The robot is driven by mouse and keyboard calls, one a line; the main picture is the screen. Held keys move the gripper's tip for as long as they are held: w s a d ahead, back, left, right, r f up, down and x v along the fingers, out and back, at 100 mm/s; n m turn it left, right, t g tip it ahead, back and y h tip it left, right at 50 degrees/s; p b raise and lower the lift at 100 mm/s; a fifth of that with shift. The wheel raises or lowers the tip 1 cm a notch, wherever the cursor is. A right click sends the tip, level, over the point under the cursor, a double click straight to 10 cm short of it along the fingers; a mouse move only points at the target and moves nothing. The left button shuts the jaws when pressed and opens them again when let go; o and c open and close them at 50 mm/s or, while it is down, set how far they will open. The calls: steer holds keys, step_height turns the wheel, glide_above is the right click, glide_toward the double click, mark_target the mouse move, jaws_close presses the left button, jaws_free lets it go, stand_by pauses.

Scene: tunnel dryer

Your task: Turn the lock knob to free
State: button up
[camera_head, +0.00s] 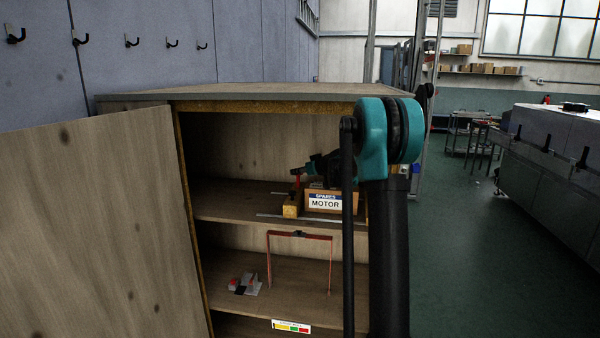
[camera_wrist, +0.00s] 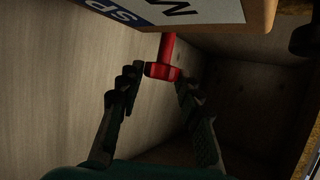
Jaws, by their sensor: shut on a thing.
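The lock knob is a red T-shaped piece (camera_wrist: 164,70) in the upper middle of the wrist view, beside the box with the label. In the head view its red post (camera_head: 297,179) stands small above a yellowish block (camera_head: 291,208) on the upper shelf. My gripper (camera_wrist: 160,80) has its two dark fingers on either side of the knob's head, shut on it. In the head view my gripper (camera_head: 303,171) reaches in from the right at the knob's top. The fine contact and any position marking of the knob are too small or dark to read.
A box labelled SPARES MOTOR (camera_head: 324,202) sits right beside the knob. The wooden cabinet's door (camera_head: 95,230) stands open at left. The lower shelf (camera_head: 215,262) holds a red frame (camera_head: 300,235) and a small grey-red object (camera_head: 244,284). Floor at right is clear.

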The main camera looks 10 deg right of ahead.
stand_by(0.3)
steer(key=o, duration=1.2)
steer(key=shift+c, duration=0.2)
steer(key=shift+s, duration=0.1)
steer(key=v, duration=1.2)
